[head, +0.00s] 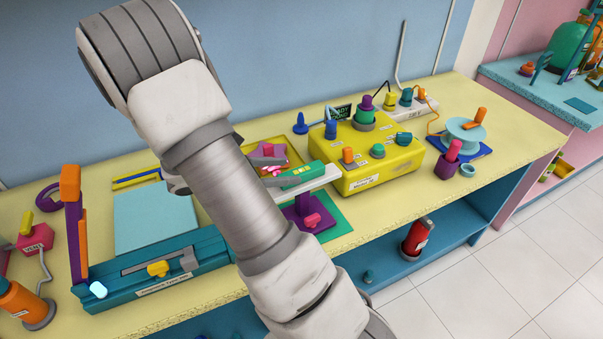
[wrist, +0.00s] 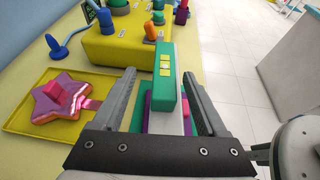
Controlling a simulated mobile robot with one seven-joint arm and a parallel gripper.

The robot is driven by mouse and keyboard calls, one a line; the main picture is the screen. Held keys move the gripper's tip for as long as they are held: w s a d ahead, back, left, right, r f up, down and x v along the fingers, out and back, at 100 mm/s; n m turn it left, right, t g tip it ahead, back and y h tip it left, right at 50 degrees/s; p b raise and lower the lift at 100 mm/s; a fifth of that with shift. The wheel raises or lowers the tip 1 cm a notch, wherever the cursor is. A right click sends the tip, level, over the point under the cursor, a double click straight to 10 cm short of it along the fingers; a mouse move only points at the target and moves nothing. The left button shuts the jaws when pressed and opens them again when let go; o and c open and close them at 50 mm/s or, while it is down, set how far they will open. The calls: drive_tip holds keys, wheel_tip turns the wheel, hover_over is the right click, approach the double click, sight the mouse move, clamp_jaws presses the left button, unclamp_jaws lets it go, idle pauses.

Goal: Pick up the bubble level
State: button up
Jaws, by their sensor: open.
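The bubble level is a green bar with yellow squares on its top face; I take it to be the green block (wrist: 165,82) in the wrist view. It also shows in the head view (head: 298,178), on a pale arm over a purple stand (head: 308,209). My gripper (wrist: 159,74) is open, with one finger on the left of the level and one on the right. The level's near part lies between the fingers, and its far end reaches past the tips. I cannot tell whether either finger touches it.
A yellow machine (head: 372,160) with knobs stands just beyond the level. A yellow tray (wrist: 22,116) with a pink and orange star balloon (wrist: 60,100) lies to the left. A teal sealing bench (head: 200,264) stands at the front left. The floor is clear to the right.

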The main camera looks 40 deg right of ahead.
sight(296, 173)
drive_tip(key=x, duration=0.4)
drive_tip(key=shift+s+p, duration=0.3)
drive_tip(key=shift+s, duration=0.05)
drive_tip(key=shift+d+f, duration=0.3)
drive_tip(key=shift+d, duration=0.25)
clamp_jaws()
